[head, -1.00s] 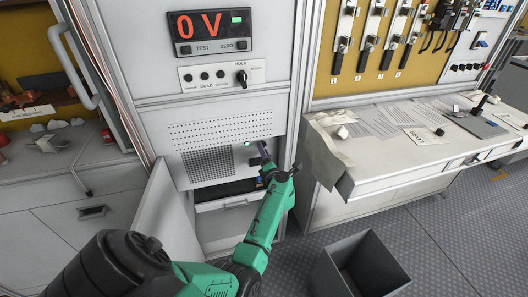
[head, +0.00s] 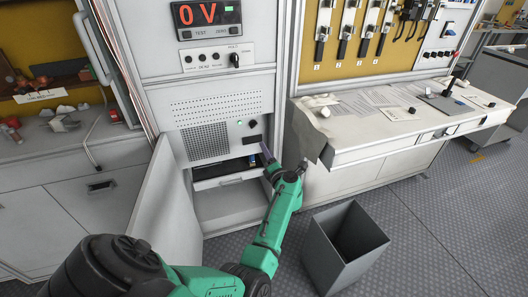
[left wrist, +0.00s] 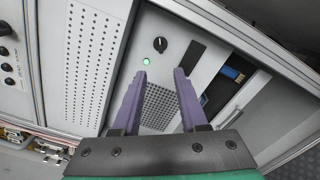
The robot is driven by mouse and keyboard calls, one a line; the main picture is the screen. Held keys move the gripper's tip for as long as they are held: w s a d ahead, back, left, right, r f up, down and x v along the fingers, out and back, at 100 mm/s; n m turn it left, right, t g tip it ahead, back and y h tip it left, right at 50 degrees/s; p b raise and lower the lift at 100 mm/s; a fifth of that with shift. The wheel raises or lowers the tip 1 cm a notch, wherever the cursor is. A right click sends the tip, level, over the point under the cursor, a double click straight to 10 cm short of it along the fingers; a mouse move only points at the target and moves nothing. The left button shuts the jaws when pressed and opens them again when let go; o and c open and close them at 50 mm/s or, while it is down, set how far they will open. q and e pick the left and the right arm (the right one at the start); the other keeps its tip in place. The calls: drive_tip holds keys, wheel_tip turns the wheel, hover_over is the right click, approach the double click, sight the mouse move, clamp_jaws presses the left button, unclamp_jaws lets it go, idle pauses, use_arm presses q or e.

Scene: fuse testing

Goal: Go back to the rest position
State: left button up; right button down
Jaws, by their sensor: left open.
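My left gripper (head: 267,157) is open in front of the right part of the test cabinet (head: 222,78). In the left wrist view its two purple fingers (left wrist: 160,76) stand apart with nothing between them. Beyond them are a lit green lamp (left wrist: 146,61), a black knob (left wrist: 160,44) and a dark slot (left wrist: 198,52). No contact with the panel shows. In the head view the lamp (head: 239,123), the knob (head: 253,124) and the slot (head: 252,140) are uncovered. The display (head: 207,17) reads 0 V. My right gripper is not in view.
A recess (head: 228,204) in the cabinet has a dark tray (head: 222,178) with a small blue thing. The cabinet door (head: 170,212) hangs open at left. A grey bin (head: 345,245) stands on the floor at right. A white desk (head: 345,150) lies behind it. Floor is free farther right.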

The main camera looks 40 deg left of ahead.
use_arm(q)
drive_tip(key=s+d+f+m+t+h+p, duration=0.2)
drive_tip(key=d+f+m+h, duration=0.3)
drive_tip(key=f+m, duration=0.35)
drive_tip(key=s+d+f+m+t+h+p, duration=0.1)
drive_tip(key=s+d+f+m+t+h, duration=0.15)
drive_tip(key=d+f+m+h, duration=0.45)
drive_tip(key=s+d+f+m+g+h+p, duration=0.15)
drive_tip(key=s+f+m+g, duration=0.25)
drive_tip(key=s+f+m, duration=0.7)
drive_tip(key=s+f+m+g, duration=0.3)
drive_tip(key=s+f, duration=0.1)
drive_tip(key=s, duration=0.6)
drive_tip(key=s+f+m+g+h+p, duration=0.1)
drive_tip(key=s+f+m+g, duration=0.2)
drive_tip(key=s, duration=0.8)
drive_tip(key=s+f+m+g, duration=0.4)
drive_tip(key=s+f+m, duration=0.1)
drive_tip(key=s, duration=0.6)
drive_tip(key=shift+a+f+p, duration=0.25)
drive_tip(key=shift+p, duration=0.05)
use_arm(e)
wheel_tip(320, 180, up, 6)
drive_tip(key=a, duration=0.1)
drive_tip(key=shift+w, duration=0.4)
